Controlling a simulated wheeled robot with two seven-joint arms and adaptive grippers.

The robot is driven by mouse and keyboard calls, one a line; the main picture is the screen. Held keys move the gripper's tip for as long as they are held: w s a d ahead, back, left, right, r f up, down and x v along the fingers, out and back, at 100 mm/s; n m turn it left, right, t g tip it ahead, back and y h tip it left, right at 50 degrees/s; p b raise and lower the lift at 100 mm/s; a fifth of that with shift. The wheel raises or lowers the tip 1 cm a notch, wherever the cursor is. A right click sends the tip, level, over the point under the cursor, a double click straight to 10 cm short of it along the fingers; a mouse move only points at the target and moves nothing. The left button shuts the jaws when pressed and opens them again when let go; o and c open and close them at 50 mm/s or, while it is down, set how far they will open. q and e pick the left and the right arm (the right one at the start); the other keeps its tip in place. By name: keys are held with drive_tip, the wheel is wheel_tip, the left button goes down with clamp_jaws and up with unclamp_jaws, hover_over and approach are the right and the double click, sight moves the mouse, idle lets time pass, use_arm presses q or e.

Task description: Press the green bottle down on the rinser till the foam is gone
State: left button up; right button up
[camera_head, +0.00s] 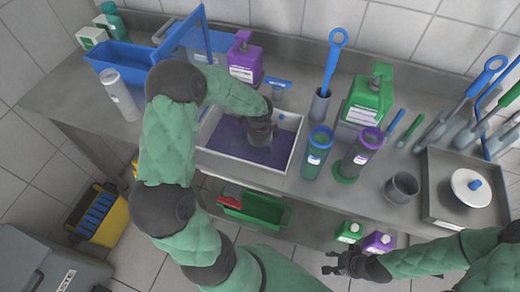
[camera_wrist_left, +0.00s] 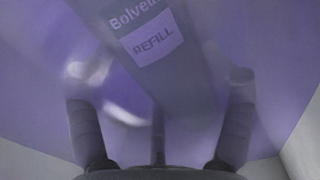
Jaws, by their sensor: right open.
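Several green bottles show in the head view: a large pump bottle (camera_head: 366,104) at the back, a teal bottle (camera_head: 114,22) far left, and a small one (camera_head: 348,232) low down. I cannot tell which the task means, nor pick out a rinser or foam. My left gripper (camera_head: 262,132) reaches down into a white tray (camera_head: 291,152) of purple liquid (camera_head: 238,140); its tips are hidden. In the left wrist view its spread fingers (camera_wrist_left: 160,130) flank a bottle labelled REFILL (camera_wrist_left: 165,60), seen through purple; contact is unclear. My right gripper (camera_head: 334,263) is open and empty before the counter.
A tall blue-capped cylinder (camera_head: 316,155), a purple-capped cylinder (camera_head: 362,152) and a grey cup (camera_head: 401,187) stand right of the tray. A purple pump bottle (camera_head: 244,62) is behind it. A blue bin (camera_head: 124,57) stands left. A green crate (camera_head: 258,209) is below.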

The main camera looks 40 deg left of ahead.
use_arm(q)
drive_tip(key=shift+o, duration=0.9)
drive_tip(key=shift+r+p, duration=8.8)
drive_tip(key=shift+r, duration=1.7)
drive_tip(key=shift+c, duration=0.4)
